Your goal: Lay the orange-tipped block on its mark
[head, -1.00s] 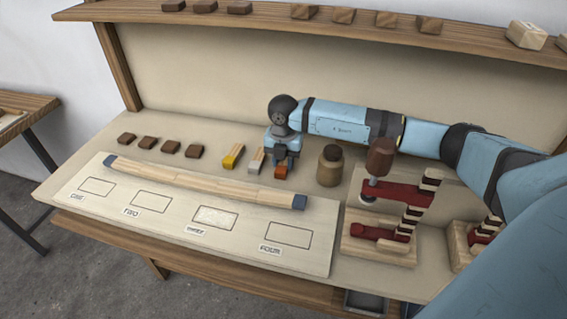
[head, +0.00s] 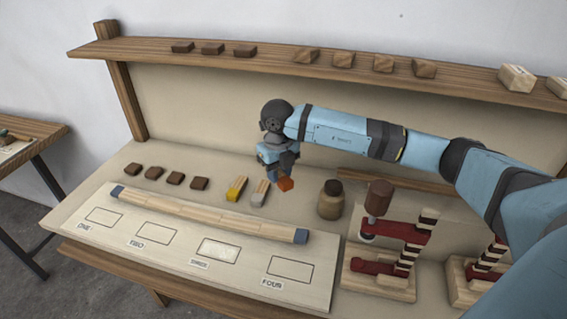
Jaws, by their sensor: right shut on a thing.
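My right gripper (head: 279,177) is shut on the orange-tipped block (head: 286,184) and holds it above the bench, its orange end facing me. Most of the block is hidden by the gripper. The pale mark board (head: 180,264) lies at the front of the bench with outlined rectangles: ONE (head: 104,217), TWO (head: 154,233), a whiter-filled third one (head: 219,250) with a label too small to read surely, and FOUR (head: 290,267). All the rectangles are empty. My left gripper is not in view.
A long blue-ended strip (head: 205,213) lies along the board's back edge. A yellow-tipped block (head: 237,189) and a grey-tipped block (head: 260,193) lie behind it. A brown jar (head: 331,200) and red clamps (head: 396,233) stand right. Dark blocks (head: 175,178) lie left.

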